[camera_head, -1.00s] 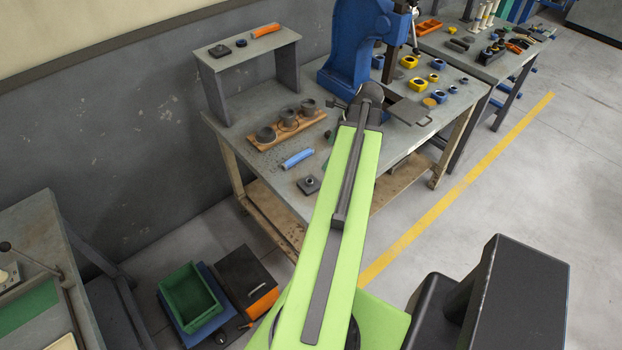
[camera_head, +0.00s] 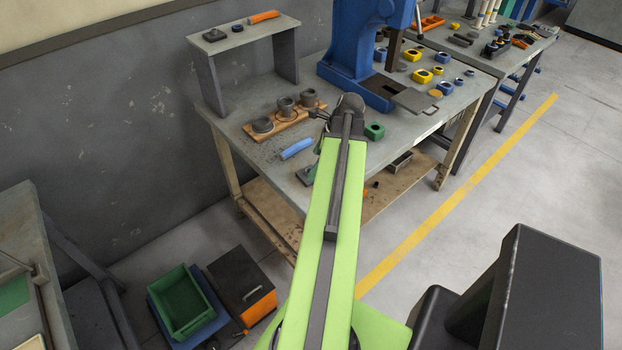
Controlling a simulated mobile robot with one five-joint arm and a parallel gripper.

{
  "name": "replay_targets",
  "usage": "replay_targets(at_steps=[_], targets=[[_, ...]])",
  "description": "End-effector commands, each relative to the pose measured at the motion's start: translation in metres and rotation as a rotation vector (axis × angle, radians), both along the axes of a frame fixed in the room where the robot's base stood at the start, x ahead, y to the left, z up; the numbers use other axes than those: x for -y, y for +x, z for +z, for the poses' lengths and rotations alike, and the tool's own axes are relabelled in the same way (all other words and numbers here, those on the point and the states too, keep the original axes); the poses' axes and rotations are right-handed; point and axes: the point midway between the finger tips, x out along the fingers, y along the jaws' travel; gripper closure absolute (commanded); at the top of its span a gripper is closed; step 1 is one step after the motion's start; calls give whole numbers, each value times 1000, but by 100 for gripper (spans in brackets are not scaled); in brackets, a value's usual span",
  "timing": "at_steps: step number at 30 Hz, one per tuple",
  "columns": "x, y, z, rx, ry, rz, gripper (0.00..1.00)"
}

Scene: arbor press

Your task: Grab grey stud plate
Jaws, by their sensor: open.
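The grey stud plate (camera_head: 302,176) lies flat near the front left corner of the workbench, just left of my green arm. It is a small dark square, now partly covered by my arm's end. My arm reaches out over the bench, and its dark wrist joint shows beyond the plate. My gripper (camera_head: 315,166) hangs below the arm and is mostly hidden by it; a small part shows close to the plate. It is open. I cannot tell whether it touches the plate.
A blue cylinder (camera_head: 296,149) lies just behind the plate. A wooden board (camera_head: 288,122) with grey round parts is further back. The blue arbor press (camera_head: 352,50) stands behind my arm. A low shelf (camera_head: 262,34) stands at the back left.

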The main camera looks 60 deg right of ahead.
Motion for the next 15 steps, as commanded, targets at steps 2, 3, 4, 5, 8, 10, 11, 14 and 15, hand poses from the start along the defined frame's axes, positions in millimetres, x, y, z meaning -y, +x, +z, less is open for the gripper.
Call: replay_targets(at_steps=[2, 3, 4, 5, 8, 10, 11, 14, 15], targets=[[-1, 1, -14, 0, 0, 0, 0], [-2, 2, -21, 0, 0, 0, 0], [-3, 3, -27, 0, 0, 0, 0], [-3, 4, -32, 0, 0, 1, 0], [-5, 10, -48, 0, -1, 2, 0], [-6, 12, -51, 0, -1, 2, 0], [-6, 13, -51, 0, -1, 2, 0], [-6, 13, -47, 0, 0, 1, 0], [-6, 13, -47, 0, 0, 1, 0]])
